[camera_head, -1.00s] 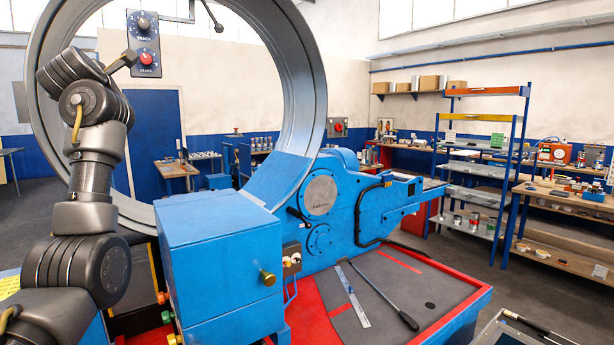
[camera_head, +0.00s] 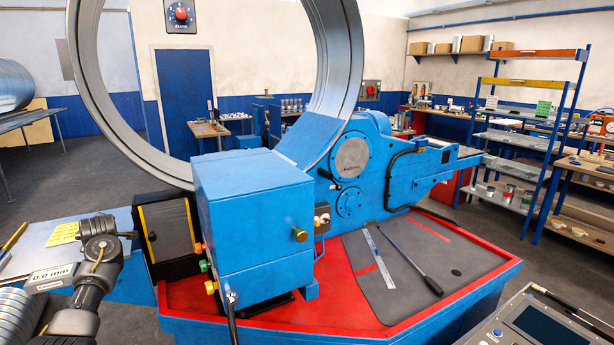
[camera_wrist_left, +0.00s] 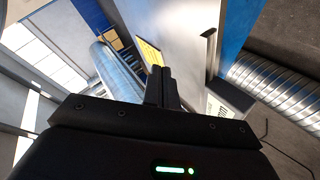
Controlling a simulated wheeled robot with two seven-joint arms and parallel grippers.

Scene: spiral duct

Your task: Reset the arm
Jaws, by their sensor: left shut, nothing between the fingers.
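My left arm (camera_head: 88,290) is low at the lower left of the head view, beside the blue machine and over the left table area. In the left wrist view my left gripper (camera_wrist_left: 162,84) is shut, its two dark fingers together with nothing between them. The fingers point toward a pale panel with a yellow note (camera_wrist_left: 150,52). The gripper tips are hard to make out in the head view. My right arm and right gripper are not in view.
The blue machine (camera_head: 250,225) with its large metal ring (camera_head: 338,60) fills the middle. A small box reading 0.0 mm (camera_head: 50,277) is close beside my left arm. Spiral ducts lie at the lower left (camera_head: 18,318) and on a rack (camera_head: 12,85). A control panel (camera_head: 530,325) is at lower right.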

